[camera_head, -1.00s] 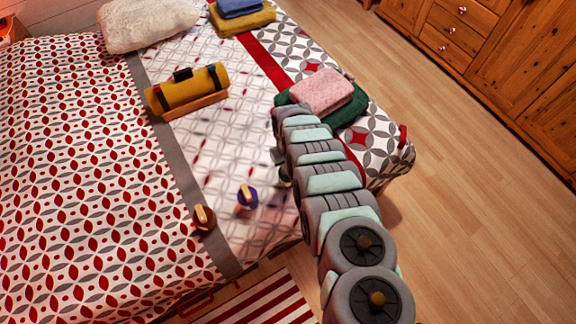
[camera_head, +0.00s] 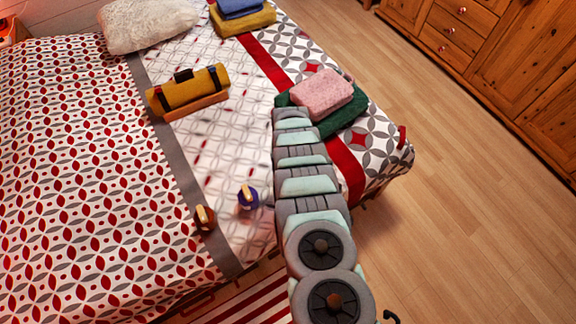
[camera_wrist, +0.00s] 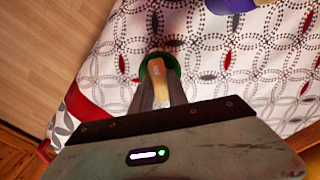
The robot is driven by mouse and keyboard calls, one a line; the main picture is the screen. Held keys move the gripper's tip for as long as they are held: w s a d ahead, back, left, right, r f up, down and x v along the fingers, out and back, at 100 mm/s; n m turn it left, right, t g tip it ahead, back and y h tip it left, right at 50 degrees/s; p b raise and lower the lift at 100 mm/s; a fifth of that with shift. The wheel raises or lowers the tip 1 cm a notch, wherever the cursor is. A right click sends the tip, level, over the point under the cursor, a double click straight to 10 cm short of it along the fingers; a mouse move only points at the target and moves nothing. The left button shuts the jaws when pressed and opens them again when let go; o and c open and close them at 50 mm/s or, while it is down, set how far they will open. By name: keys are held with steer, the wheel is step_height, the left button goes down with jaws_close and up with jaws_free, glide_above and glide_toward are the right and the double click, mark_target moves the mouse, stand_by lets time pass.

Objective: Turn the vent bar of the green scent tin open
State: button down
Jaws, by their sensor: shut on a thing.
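The green scent tin (camera_wrist: 168,60) stands on the patterned bed cover in the wrist view, with its pale wooden vent bar (camera_wrist: 157,70) across the top. My gripper (camera_wrist: 160,84) is at the tin, its two fingers on either side of the bar and shut on it. The fingers hide part of the bar and tin, so the bar's exact angle is hard to tell. In the head view my arm hides both the green tin and my gripper.
A purple tin with a wooden bar (camera_head: 248,198) and a brown tin (camera_head: 204,217) stand left of my arm. Folded pink (camera_head: 322,93) and green (camera_head: 345,118) cloths lie beyond it. A yellow roll (camera_head: 190,88) lies farther back. The bed's edge is close by.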

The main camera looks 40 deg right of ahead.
steer(key=m+b, duration=0.1)
steer(key=m, duration=0.2)
steer(key=shift+f+m, duration=0.15)
steer(key=shift+m, duration=0.25)
steer(key=m+b, duration=0.2)
steer(key=shift+f+m, duration=0.1)
steer(key=shift+m, duration=0.3)
steer(key=m+b, duration=0.2)
steer(key=m, duration=0.1)
steer(key=shift+m+b, duration=0.75)
steer(key=shift+m, duration=0.45)
steer(key=shift+r, duration=0.2)
steer(key=c, duration=1.3)
jaws_free()
